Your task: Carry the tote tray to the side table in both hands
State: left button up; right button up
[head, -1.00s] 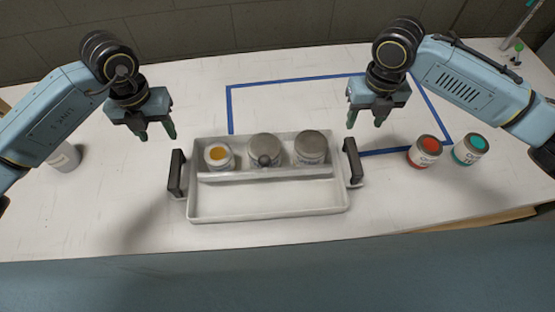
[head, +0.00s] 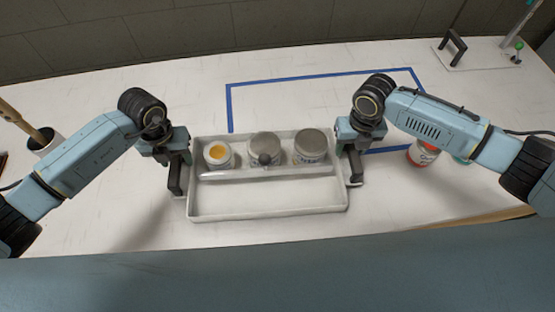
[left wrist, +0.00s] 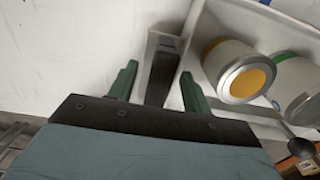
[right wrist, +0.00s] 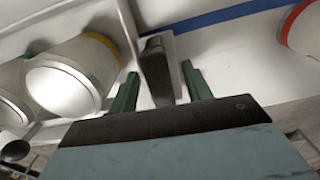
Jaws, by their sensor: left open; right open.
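The white tote tray (head: 265,205) stands on the table with a dark upright handle at each end. Three cans sit in its back row: one with an orange-yellow top (head: 217,153) and two with grey lids (head: 264,145) (head: 311,143). My left gripper (head: 178,163) is open at the left handle; in the left wrist view its green fingers (left wrist: 158,90) stand on both sides of the handle (left wrist: 163,72). My right gripper (head: 352,155) is open at the right handle; in the right wrist view its fingers (right wrist: 160,88) stand on both sides of the handle (right wrist: 156,70).
Blue tape (head: 300,80) outlines an area behind the tray. A pot with a wooden-handled tool (head: 45,142) stands at the left. A white board with a black handle (head: 480,55) lies at the back right.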

pick_arm(q)
jog(key=shift+f, duration=0.4)
pick_arm(e)
jog(key=shift+f, duration=0.4)
pick_arm(q)
grip_shut()
pick_arm(e)
grip_shut()
pick_arm(q)
jog(key=shift+w+r, duration=0.1)
jog(key=shift+r, duration=0.05)
pick_arm(e)
jog(key=shift+w+r, duration=0.1)
jog(key=shift+r, duration=0.05)
dwell(0.3)
